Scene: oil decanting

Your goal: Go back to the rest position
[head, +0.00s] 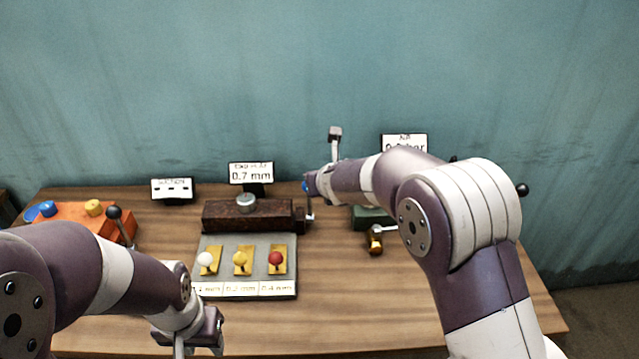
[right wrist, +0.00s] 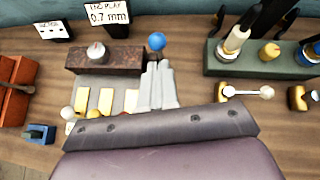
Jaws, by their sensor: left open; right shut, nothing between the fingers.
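My left gripper (head: 198,343) is at the lower left of the head view, over the table's front edge. It is open and holds nothing that I can see. My right arm reaches forward across the table in the head view, and its hand (head: 311,185) is beside the right end of the dark brown block (head: 225,217). In the right wrist view the right gripper's fingers (right wrist: 157,84) are shut together and empty. A blue ball knob (right wrist: 157,42) shows just past their tips; I cannot tell if they touch it.
A grey plate (head: 290,290) with white, yellow and red knobs lies before the block. An orange box (head: 72,213) with a black-knobbed lever stands left. A green stand (right wrist: 225,70) with fittings is at right, partly behind my right arm in the head view. Label signs (head: 251,173) stand behind.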

